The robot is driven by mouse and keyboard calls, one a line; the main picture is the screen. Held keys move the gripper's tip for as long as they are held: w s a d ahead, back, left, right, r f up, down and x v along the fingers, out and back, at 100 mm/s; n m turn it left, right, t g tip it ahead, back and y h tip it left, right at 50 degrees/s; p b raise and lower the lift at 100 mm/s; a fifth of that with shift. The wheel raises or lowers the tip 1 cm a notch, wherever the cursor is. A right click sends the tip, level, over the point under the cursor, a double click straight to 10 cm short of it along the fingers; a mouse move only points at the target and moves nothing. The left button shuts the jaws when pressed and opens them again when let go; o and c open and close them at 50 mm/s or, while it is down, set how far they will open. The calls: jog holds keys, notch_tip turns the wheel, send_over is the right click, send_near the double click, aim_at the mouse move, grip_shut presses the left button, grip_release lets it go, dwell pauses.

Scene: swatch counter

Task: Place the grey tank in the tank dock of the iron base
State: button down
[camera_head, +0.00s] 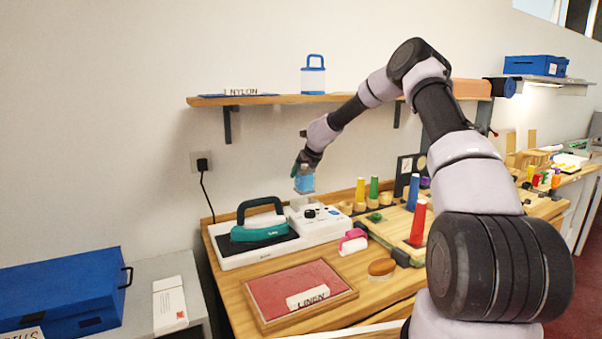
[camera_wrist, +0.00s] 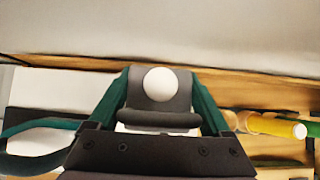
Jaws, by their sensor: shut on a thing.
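My gripper (camera_head: 302,172) is shut on the grey tank, above the back right part of the iron base.
A tank with a blue lid and handle (camera_head: 313,77) stands on the wall shelf (camera_head: 262,99). A red framed pad (camera_head: 280,286) lies in front.

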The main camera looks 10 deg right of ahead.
aim_at(303, 189)
jog(key=shift+f, duration=3.2)
jog(key=shift+f, duration=0.55)
grip_release()
